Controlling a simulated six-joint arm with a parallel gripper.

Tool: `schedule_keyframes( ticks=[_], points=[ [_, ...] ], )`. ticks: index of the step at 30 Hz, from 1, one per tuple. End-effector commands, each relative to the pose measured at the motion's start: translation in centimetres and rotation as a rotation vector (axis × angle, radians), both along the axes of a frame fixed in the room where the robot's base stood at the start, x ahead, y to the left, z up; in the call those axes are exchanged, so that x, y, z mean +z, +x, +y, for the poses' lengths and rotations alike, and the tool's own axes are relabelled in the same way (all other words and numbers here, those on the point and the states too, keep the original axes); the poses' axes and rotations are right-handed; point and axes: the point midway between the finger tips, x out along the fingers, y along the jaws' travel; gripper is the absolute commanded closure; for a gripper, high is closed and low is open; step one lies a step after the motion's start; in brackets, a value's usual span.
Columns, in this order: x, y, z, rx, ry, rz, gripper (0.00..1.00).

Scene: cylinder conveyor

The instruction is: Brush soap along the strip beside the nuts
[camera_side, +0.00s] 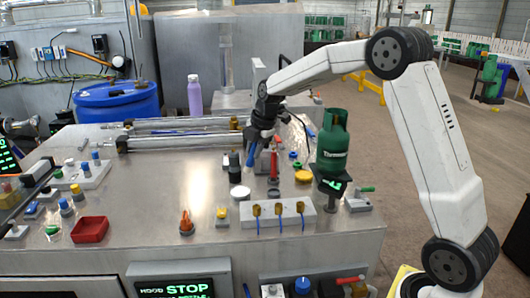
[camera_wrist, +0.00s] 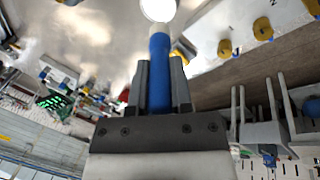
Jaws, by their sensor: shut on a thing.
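My gripper (camera_side: 258,143) is shut on the blue handle of a brush (camera_side: 251,156), which hangs tilted over the bench. In the wrist view my gripper (camera_wrist: 160,82) has the blue brush (camera_wrist: 159,60) between both fingers, its pale tip pointing at a round white thing (camera_wrist: 158,8). In the side view a white round dish (camera_side: 240,192) lies on the bench below the brush. The brass nuts (camera_side: 279,209) sit on a pale block (camera_side: 262,221) at the front, right of the dish. Several nuts (camera_wrist: 262,29) also show in the wrist view. Whether soap is on the brush cannot be told.
A green gas cylinder (camera_side: 332,145) stands right of my gripper. A dark cylinder (camera_side: 235,168), a yellow disc (camera_side: 304,176) and a red tool (camera_side: 273,165) are close by. A red tray (camera_side: 90,229) is at the left. The metal bench (camera_side: 150,190) is clear left of centre.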

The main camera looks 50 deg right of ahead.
Motion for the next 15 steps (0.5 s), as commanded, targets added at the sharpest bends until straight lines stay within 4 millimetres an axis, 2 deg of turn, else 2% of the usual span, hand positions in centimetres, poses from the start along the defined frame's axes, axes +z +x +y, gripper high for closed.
schedule_keyframes(
  ticks=[3,6,15],
  points=[
    [-0.5,1.7,0.4,-0.001,0.008,-0.030,1.00],
    [-0.7,2.4,0.6,-0.002,0.013,-0.046,1.00],
    [-0.9,2.7,0.7,-0.004,0.014,-0.053,1.00]
  ],
)
